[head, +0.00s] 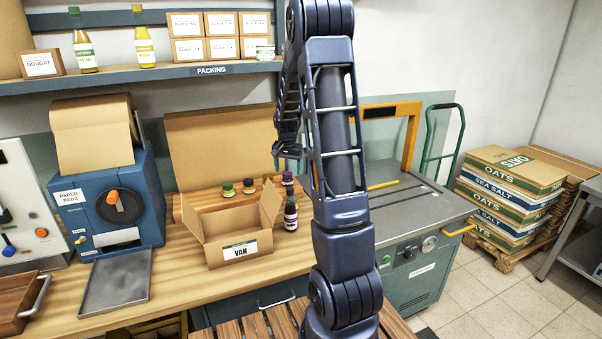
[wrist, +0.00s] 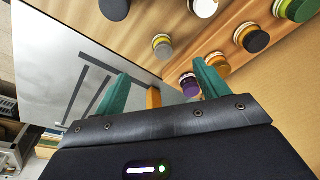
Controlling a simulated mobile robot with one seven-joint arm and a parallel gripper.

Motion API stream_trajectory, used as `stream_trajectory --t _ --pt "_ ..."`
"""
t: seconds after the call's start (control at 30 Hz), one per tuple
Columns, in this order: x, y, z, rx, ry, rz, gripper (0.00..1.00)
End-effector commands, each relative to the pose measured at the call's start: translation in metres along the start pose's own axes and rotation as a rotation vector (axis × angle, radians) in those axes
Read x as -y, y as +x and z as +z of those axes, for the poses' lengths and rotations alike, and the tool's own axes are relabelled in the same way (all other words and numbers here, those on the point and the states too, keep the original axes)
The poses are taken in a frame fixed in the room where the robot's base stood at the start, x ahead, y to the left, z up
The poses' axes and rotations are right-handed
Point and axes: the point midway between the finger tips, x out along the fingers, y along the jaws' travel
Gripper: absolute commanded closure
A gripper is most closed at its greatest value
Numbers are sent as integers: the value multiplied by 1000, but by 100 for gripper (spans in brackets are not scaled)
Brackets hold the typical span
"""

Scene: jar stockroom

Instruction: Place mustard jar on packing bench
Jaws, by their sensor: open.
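The packing bench (head: 185,292) is the wooden top under the shelf marked PACKING. Several small jars stand on it behind and beside an open box. The head view shows a green-lidded jar (head: 228,189), a dark-lidded jar (head: 249,186) and a dark bottle-like jar (head: 291,214). The wrist view shows a purple lid (wrist: 189,84), an orange lid (wrist: 217,64) and a green lid (wrist: 296,9). I cannot read which is mustard. My gripper (wrist: 163,88) is open, with nothing held between its teal fingers, above the bench's right end; my arm partly hides it in the head view.
An open carton marked VAN (head: 240,232) stands mid-bench. A blue paper-pad machine (head: 105,190) is on the left. A strapping machine with an orange arch (head: 413,140) adjoins on the right. The shelf (head: 180,72) overhangs the back. Bare wood lies in front of the carton.

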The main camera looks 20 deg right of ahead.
Motion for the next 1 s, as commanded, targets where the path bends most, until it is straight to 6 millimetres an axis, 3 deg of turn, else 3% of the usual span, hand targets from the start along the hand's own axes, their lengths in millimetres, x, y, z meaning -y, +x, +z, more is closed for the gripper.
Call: stream_trajectory --t 0.03,0.2,0.5,0.7,1.0 --pt "-2 -18 9 -7 -18 -12 27" --pt "-12 -65 40 -21 -89 -42 27" --pt "-35 -136 101 -55 -221 -87 27" --pt "-55 -173 146 -84 -311 -110 27" --pt "-88 -211 215 -133 -446 -133 27"
